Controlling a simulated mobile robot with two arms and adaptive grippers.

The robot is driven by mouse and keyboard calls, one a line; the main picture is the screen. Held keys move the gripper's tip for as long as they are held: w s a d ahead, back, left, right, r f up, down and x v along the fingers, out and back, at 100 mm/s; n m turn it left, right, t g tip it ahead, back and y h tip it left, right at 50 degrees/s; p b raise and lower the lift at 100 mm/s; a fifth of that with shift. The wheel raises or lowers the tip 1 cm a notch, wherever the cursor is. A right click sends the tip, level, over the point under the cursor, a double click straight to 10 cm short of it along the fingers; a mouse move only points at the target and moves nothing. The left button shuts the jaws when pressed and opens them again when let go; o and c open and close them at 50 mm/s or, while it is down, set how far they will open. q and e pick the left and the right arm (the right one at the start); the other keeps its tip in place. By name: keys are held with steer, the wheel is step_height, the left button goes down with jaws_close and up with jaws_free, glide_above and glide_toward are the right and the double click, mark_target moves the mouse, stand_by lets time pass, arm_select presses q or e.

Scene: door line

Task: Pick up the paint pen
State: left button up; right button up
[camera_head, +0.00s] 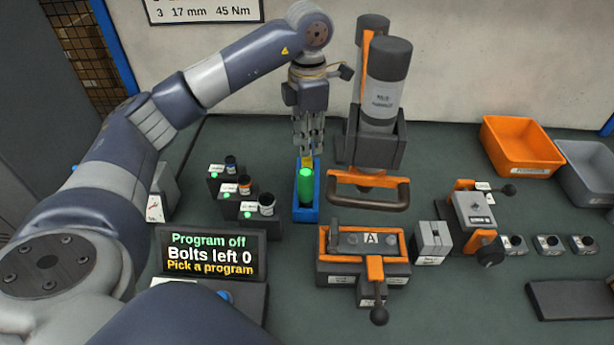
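My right gripper is not in view.
The tall tool (387,85) in its stand is close to the right of my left gripper. A fixture marked A (345,243) and a display (210,252) are in front. An orange bin (522,150) is far right.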

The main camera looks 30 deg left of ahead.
mark_target(307, 158)
arm_select(q)
step_height(307, 158, down, 3)
steer(key=shift+a+f, duration=0.1)
steer(key=shift+a+f+p, duration=0.1)
steer(key=shift+f+p, duration=0.75)
steer(key=shift+f, duration=1.85)
jaws_close()
